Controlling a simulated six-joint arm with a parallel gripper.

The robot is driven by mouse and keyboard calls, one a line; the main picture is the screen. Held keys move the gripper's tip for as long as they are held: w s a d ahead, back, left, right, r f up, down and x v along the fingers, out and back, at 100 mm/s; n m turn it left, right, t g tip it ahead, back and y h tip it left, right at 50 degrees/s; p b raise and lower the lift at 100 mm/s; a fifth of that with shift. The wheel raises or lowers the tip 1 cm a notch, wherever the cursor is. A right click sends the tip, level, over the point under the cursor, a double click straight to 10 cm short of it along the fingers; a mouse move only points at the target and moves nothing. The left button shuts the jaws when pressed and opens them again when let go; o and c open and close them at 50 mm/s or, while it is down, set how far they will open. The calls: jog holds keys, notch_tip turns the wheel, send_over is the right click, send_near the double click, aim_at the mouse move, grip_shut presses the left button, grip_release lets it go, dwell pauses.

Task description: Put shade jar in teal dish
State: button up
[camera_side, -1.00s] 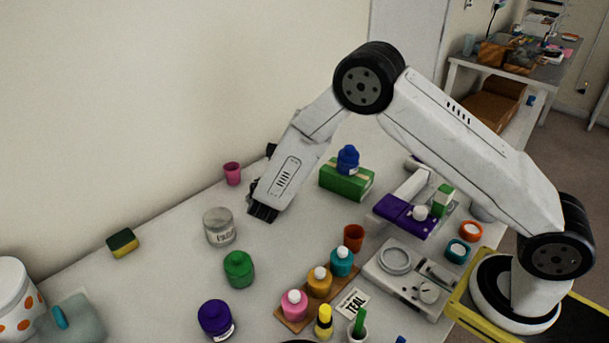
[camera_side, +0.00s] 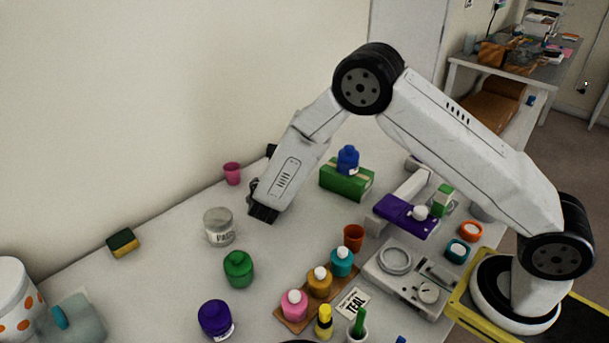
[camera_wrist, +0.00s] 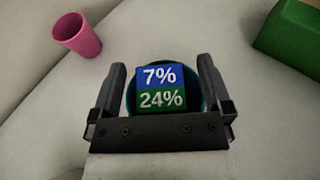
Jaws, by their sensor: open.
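My gripper (camera_wrist: 162,72) is open, pointing down at the table, and it also shows at the back of the table in the side view (camera_side: 264,213). Between its fingers in the wrist view is a block (camera_wrist: 161,88) with a blue half marked 7% and a green half marked 24%. A round dark teal rim (camera_wrist: 200,88) shows around the block; I cannot tell whether the block is inside it or above it. The side view hides both behind the gripper. A small round teal container (camera_side: 457,252) is near my base. I cannot tell which thing is the shade jar.
A pink cup (camera_side: 232,173) and a green box (camera_side: 346,181) with a blue bottle on top flank the gripper. A clear lidded jar (camera_side: 219,227), a green jar (camera_side: 238,269) and a purple jar (camera_side: 215,319) stand nearer the front. A TEAL card (camera_side: 353,303) lies by several small bottles.

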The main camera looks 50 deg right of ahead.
jog(key=v, duration=1.2)
jog(key=shift+r, duration=0.15)
jog(key=s+d+m+g+y, duration=0.1)
jog(key=s+d+m+g, duration=0.2)
jog(key=s+m, duration=0.2)
jog(key=s+d+m+g+y, duration=0.2)
jog(key=s+d+m+g, duration=0.1)
jog(key=s+m, duration=0.1)
jog(key=s+d+m+g+y, duration=0.1)
jog(key=s+d+m+g, duration=0.1)
jog(key=s+m, duration=0.3)
jog(key=shift+s+d+r+m+g+y, duration=0.25)
jog(key=shift+d+m+g+y, duration=0.2)
jog(key=shift+m, duration=0.25)
jog(key=s+m+y, duration=0.1)
jog(key=m, duration=0.2)
jog(key=s+r+m+y, duration=0.1)
jog(key=m, duration=0.1)
jog(key=s+m+t+y, duration=0.1)
jog(key=s+m+y, duration=0.1)
jog(key=m, duration=0.1)
jog(key=shift+s+r+m, duration=0.1)
jog(key=shift+r+m, duration=0.2)
jog(key=shift+r, duration=0.1)
jog(key=m, duration=0.1)
jog(key=m+t, duration=0.1)
jog(key=m, duration=0.1)
jog(key=shift+s+r+y, duration=0.3)
jog(key=shift+r+y, duration=0.05)
jog(key=shift+r, duration=0.05)
